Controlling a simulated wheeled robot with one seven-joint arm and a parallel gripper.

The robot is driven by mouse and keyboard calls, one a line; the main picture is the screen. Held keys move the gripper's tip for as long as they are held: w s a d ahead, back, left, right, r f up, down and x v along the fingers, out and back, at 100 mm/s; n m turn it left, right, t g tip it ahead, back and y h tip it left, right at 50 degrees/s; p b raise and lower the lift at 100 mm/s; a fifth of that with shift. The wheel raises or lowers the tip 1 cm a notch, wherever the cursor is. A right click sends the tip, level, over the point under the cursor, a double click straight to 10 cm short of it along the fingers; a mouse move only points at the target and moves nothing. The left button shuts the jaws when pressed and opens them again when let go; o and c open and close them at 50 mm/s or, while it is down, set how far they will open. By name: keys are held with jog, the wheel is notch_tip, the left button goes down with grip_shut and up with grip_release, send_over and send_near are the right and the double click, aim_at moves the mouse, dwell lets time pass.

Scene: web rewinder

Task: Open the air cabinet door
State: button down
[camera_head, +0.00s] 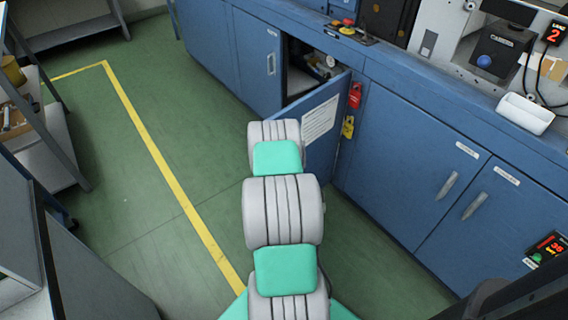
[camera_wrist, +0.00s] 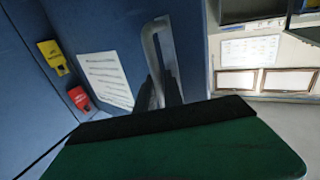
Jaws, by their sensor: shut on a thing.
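The blue air cabinet door (camera_head: 318,146) stands partly open, swung out from the cabinet front, with a white printed sheet on its face. The cabinet opening (camera_head: 300,82) shows pale walls and small fittings inside. In the wrist view the door's grey bar handle (camera_wrist: 150,45) stands upright. My gripper (camera_wrist: 163,88) has its dark fingers shut on the lower part of this handle; the exact contact is partly hidden. In the head view my arm hides the gripper and the handle.
A red tag (camera_head: 354,95) and a yellow tag (camera_head: 348,127) hang on the cabinet front beside the door. Closed blue cabinets (camera_head: 410,160) run to the right. Green floor with a yellow line (camera_head: 150,145) is clear at left. A grey shelf (camera_head: 45,130) stands far left.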

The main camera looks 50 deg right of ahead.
jog(key=shift+w+d+r, duration=0.1)
jog(key=shift+d+r, duration=0.05)
jog(key=c, duration=1.7)
grip_release()
jog(key=shift+o, duration=1.1)
jog(key=shift+a, duration=0.2)
jog(key=v, duration=0.7)
jog(key=shift+s+a, duration=0.2)
jog(key=shift+s, duration=0.1)
